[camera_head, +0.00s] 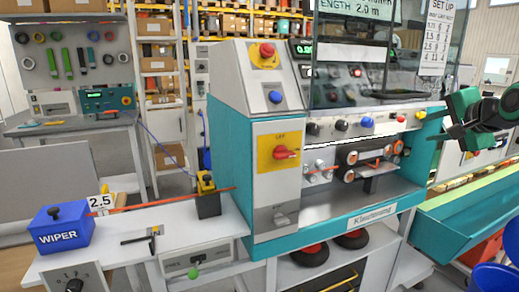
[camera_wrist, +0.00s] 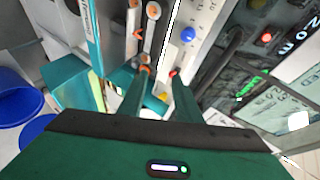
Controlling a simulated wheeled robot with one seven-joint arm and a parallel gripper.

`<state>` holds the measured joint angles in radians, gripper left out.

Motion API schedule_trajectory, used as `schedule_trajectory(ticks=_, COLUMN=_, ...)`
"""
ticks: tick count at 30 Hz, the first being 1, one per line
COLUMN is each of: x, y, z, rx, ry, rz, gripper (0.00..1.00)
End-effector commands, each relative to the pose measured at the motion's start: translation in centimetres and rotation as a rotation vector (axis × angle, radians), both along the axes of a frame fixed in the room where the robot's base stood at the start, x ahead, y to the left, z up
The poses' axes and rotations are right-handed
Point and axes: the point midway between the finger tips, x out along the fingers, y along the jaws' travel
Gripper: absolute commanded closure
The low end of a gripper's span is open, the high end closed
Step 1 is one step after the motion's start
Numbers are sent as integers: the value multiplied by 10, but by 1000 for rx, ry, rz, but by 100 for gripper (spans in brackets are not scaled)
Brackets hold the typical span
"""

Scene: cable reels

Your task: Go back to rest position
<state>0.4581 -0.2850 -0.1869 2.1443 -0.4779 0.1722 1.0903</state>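My gripper (camera_head: 452,118) is at the right edge of the head view, dark green and black, raised in front of the right side of the cable machine (camera_head: 228,85). In the wrist view its two green fingers (camera_wrist: 162,76) stand apart with a gap between them. Nothing shows between the fingers. The machine's rollers (camera_wrist: 150,12) and a blue button (camera_wrist: 188,34) appear beyond the fingertips. Most of my arm is outside the head view.
A teal trough (camera_head: 450,222) runs below my gripper, with blue bins (camera_head: 495,278) at the lower right. A clear guard (camera_head: 350,60) rises above the machine. A blue wiper box (camera_head: 62,230) sits on the left bench, and an orange cable (camera_head: 150,202) runs from it.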

Motion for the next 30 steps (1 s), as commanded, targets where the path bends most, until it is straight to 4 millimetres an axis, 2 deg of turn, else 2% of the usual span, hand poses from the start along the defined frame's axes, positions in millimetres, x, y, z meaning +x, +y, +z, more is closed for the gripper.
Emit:
schedule_trajectory(ticks=1, x=-16, y=5, z=-27, rx=-53, ry=89, rz=21, gripper=69)
schedule_trajectory(ticks=6, x=-85, y=16, z=-116, rx=-221, ry=410, rz=134, gripper=69)
schedule_trajectory(ticks=8, x=-113, y=21, z=-144, rx=-266, ry=519, rz=191, gripper=69)
schedule_trajectory(ticks=12, x=-185, y=37, z=-198, rx=-339, ry=758, rz=350, gripper=69)
schedule_trajectory(ticks=15, x=-236, y=49, z=-227, rx=-363, ry=903, rz=476, gripper=69)
schedule_trajectory(ticks=18, x=-279, y=60, z=-247, rx=-369, ry=1012, rz=590, gripper=69)
schedule_trajectory(ticks=21, x=-309, y=68, z=-258, rx=-364, ry=1081, rz=675, gripper=69)
schedule_trajectory(ticks=25, x=-328, y=73, z=-264, rx=-358, ry=1123, rz=731, gripper=69)
schedule_trajectory(ticks=30, x=-330, y=74, z=-264, rx=-357, ry=1128, rz=739, gripper=69)
